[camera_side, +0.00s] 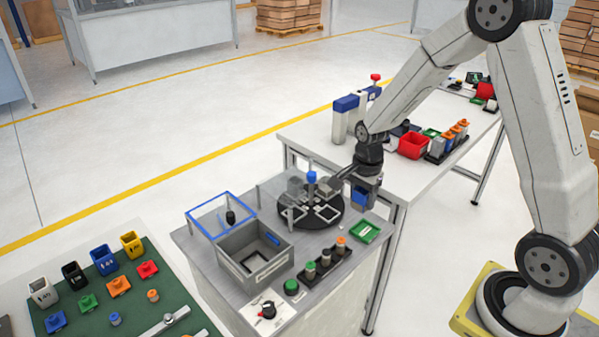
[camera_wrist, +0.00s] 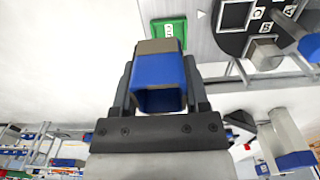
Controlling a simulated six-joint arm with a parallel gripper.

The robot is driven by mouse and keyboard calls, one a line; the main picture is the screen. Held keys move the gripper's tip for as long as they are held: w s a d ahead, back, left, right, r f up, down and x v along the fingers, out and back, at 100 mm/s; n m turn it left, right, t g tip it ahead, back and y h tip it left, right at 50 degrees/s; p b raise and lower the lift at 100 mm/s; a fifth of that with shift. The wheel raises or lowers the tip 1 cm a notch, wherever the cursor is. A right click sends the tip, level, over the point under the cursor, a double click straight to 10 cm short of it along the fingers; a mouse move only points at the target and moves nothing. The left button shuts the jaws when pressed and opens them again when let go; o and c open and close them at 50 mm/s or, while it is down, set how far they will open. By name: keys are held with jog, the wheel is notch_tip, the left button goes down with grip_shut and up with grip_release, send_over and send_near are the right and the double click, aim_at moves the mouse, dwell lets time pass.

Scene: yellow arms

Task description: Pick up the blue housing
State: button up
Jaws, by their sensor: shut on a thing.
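The blue housing (camera_wrist: 160,78) is a hollow square block, blue with a grey-brown band at its far end. My gripper (camera_wrist: 158,85) is shut on it in the wrist view, with a dark finger against each side. In the side view the housing (camera_side: 364,196) hangs below my gripper (camera_side: 366,180), just off the right edge of the grey bench. It looks clear of any surface there.
A black round fixture (camera_side: 318,213) with square seats and a blue-topped post stands left of my gripper. A green tray (camera_side: 364,232), a grey bin (camera_side: 252,265) and a rack of small parts (camera_side: 326,262) share the bench. A white table (camera_side: 400,160) with a red bin (camera_side: 413,145) is behind.

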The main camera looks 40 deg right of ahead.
jog(key=shift+s+a+r, duration=0.15)
jog(key=shift+s+r, duration=0.15)
jog(key=shift+s, duration=0.4)
